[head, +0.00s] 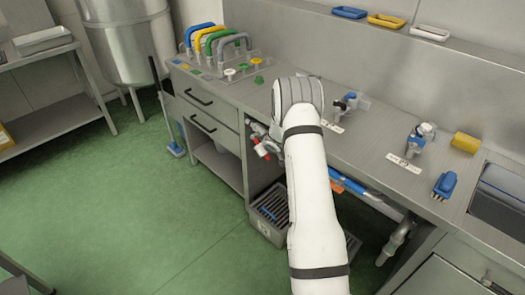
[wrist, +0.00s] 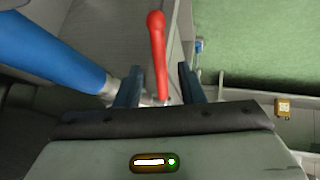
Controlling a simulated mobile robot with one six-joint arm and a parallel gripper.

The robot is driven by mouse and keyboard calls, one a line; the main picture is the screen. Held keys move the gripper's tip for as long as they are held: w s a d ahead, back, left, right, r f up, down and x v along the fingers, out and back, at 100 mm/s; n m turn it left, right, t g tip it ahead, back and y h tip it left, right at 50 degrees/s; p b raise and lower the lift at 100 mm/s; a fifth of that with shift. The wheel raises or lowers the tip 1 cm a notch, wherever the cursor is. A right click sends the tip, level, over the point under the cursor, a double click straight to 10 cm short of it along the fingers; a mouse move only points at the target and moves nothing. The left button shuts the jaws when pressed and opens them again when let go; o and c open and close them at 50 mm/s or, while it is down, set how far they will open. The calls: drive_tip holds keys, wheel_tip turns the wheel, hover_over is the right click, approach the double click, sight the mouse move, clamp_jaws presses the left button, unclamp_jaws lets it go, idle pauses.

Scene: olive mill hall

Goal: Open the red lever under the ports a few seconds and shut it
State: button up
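The red lever (head: 261,149) shows under the bench edge, below the coloured ports, left of my arm in the head view. In the wrist view the red lever (wrist: 158,45) has a rounded end and stands between the two fingers of my gripper (wrist: 160,85). There is a gap on each side, so the fingers look open and not pressed on it. The lever's base is hidden behind the gripper body. The ports (head: 230,73) sit on the bench top at the back left. My gripper is mostly hidden by my arm in the head view.
A thick blue pipe (wrist: 50,50) runs close to the left finger in the wrist view. A grey crate (head: 262,226) stands on the floor below. Drawers (head: 205,118) are left of the lever. Blue, yellow, green and grey hose loops (head: 232,42) rise behind. Green floor is open at left.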

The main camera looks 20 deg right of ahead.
drive_tip(key=shift+v, duration=1.4)
drive_tip(key=shift+c, duration=0.3)
